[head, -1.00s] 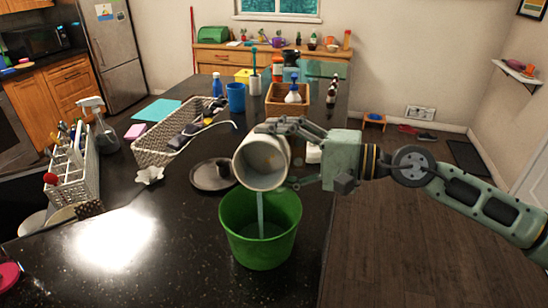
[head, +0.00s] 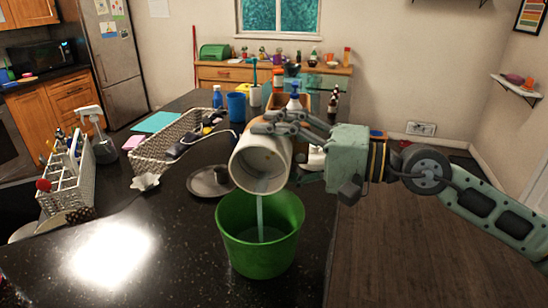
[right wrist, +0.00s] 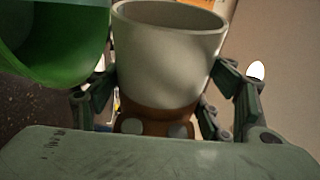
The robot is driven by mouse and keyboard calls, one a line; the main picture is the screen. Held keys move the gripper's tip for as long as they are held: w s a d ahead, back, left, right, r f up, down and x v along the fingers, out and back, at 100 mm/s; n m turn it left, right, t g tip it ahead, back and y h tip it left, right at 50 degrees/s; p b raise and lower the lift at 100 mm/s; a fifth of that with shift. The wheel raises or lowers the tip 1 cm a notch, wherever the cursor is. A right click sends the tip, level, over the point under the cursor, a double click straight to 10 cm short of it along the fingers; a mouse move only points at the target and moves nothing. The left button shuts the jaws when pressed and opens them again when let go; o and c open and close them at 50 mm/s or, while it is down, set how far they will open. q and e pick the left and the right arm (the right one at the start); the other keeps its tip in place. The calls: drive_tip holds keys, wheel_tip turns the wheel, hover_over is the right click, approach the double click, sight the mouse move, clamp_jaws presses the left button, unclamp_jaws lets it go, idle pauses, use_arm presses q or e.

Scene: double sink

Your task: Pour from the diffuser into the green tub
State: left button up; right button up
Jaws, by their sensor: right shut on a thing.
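The diffuser (head: 262,160), a pale cylinder with a wide open mouth, is tipped with its mouth facing down and toward me over the green tub (head: 240,244). A thin pale stream runs from its mouth into the tub, where liquid shows inside. My right gripper (head: 283,145) is shut on the diffuser, with fingers over its top and side. In the right wrist view the diffuser (right wrist: 165,60) sits between both fingers, and the green tub (right wrist: 60,50) is at the upper left. The tub stands upright on the dark counter. My left gripper is out of view.
A round grey lid or dish (head: 210,181) lies just behind and left of the tub. A woven basket (head: 160,150), a white caddy (head: 75,180) and a blue cup (head: 236,107) stand farther off. The counter (head: 170,250) left of the tub is clear.

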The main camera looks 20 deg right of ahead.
sight(286, 149)
drive_tip(key=shift+s+a+r+n+t+y+b, duration=0.2)
drive_tip(key=shift+s+r+n+b, duration=0.25)
drive_tip(key=shift+n+b, duration=0.7)
drive_tip(key=shift+s+a+r+n+t+y+b, duration=0.1)
drive_tip(key=shift+s+a+r+n+t+b, duration=0.3)
drive_tip(key=shift+b, duration=1.25)
drive_tip(key=shift+s+d+r+n+b, duration=0.1)
drive_tip(key=shift+r+n+b, duration=0.15)
drive_tip(key=shift+n+b, duration=0.2)
drive_tip(key=shift+s+r, duration=0.1)
drive_tip(key=shift+s+n+b, duration=0.3)
drive_tip(key=shift+n+b, duration=0.3)
drive_tip(key=shift+b, duration=0.15)
drive_tip(key=shift+s+a+r, duration=0.1)
drive_tip(key=shift+a+r, duration=0.05)
drive_tip(key=shift+a, duration=0.05)
